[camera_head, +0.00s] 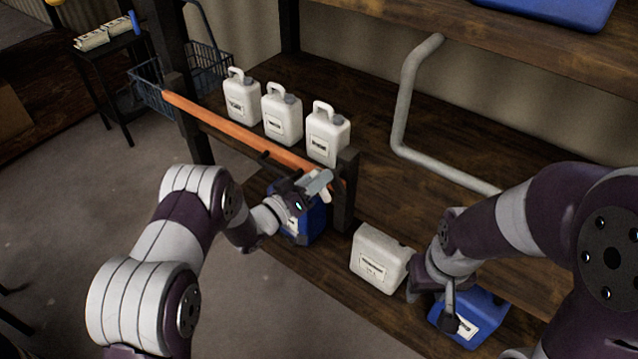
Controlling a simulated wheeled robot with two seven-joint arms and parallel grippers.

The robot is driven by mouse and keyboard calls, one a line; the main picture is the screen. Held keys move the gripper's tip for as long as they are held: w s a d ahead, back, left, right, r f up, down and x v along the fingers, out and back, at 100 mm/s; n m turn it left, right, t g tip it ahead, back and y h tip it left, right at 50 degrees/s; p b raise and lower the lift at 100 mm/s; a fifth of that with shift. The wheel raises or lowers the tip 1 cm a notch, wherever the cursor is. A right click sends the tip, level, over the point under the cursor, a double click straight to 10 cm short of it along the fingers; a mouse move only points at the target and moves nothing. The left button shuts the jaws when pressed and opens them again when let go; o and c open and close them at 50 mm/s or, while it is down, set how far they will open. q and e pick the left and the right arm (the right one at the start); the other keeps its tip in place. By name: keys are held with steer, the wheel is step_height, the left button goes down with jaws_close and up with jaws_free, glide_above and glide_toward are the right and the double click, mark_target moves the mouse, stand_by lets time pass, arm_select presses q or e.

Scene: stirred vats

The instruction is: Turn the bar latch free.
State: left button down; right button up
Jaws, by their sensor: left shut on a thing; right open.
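An orange bar (225,130) runs across the front of the shelf bay, from a dark post on the left to a short dark post on the right. A thin dark piece sticks out from it near its right part. My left gripper (322,185) is at the right end of the bar, by the short post (346,178). It is shut on what appears to be the bar latch, which is mostly hidden by the fingers. My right gripper (449,312) is open, low over a blue container (482,318) on the lower shelf.
Three white jugs (282,115) stand in a row behind the bar. A blue jug (306,222) is below my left gripper. A grey pipe (402,110) bends across the shelf. A wire basket (150,88) is at the left.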

arm_select(q)
steer(key=n, duration=0.1)
steer(key=n+b, duration=0.1)
steer(key=n, duration=0.1)
steer(key=shift+w+a+f+t, duration=0.1)
steer(key=shift+a+f+t, duration=0.1)
steer(key=shift+f+t, duration=0.15)
steer(key=n, duration=0.1)
steer(key=n+b, duration=0.1)
steer(key=n, duration=0.1)
steer(key=n+t, duration=0.1)
steer(key=shift+w+a+f+y, duration=0.1)
steer(key=shift+a+f+y, duration=0.05)
steer(key=shift+f+y, duration=0.15)
steer(key=n, duration=0.2)
steer(key=n+t+y+b, duration=0.1)
steer(key=n, duration=0.3)
steer(key=shift+a+f, duration=0.1)
steer(key=shift+f, duration=0.25)
steer(key=shift+n, duration=0.4)
steer(key=c, duration=1)
jaws_free()
steer(key=shift+c, duration=0.2)
steer(key=shift+w, duration=0.1)
steer(key=b+v, duration=0.2)
steer(key=v, duration=1)
steer(key=shift+s, duration=0.4)
